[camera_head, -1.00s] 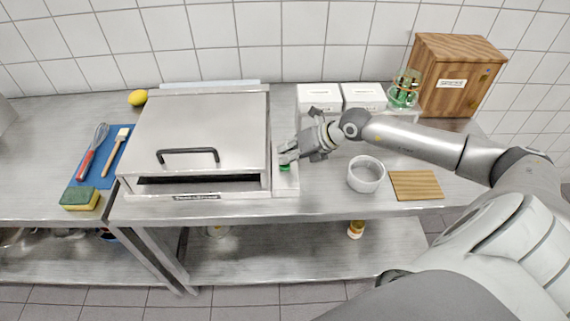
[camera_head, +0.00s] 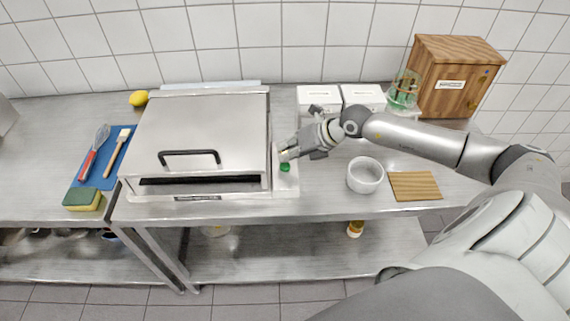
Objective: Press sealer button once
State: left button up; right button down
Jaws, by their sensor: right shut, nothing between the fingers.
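The sealer (camera_head: 205,125) is a large steel box with a black front handle on the left part of the table. Its white side panel (camera_head: 287,186) runs along its right side and carries a green button (camera_head: 285,168). My right gripper (camera_head: 285,155) is shut and empty. In this view its tips are just behind the button, over the panel. The button shows clear of the fingers; whether the tips touch the panel cannot be told. My left gripper is not in view.
A white round bowl (camera_head: 365,175) and a wooden board (camera_head: 415,186) are right of the panel. A blue mat (camera_head: 101,160) with utensils lies left.

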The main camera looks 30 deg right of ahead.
aim_at(287, 163)
jog(key=shift+r+p, duration=1.85)
jog(key=shift+r, duration=0.65)
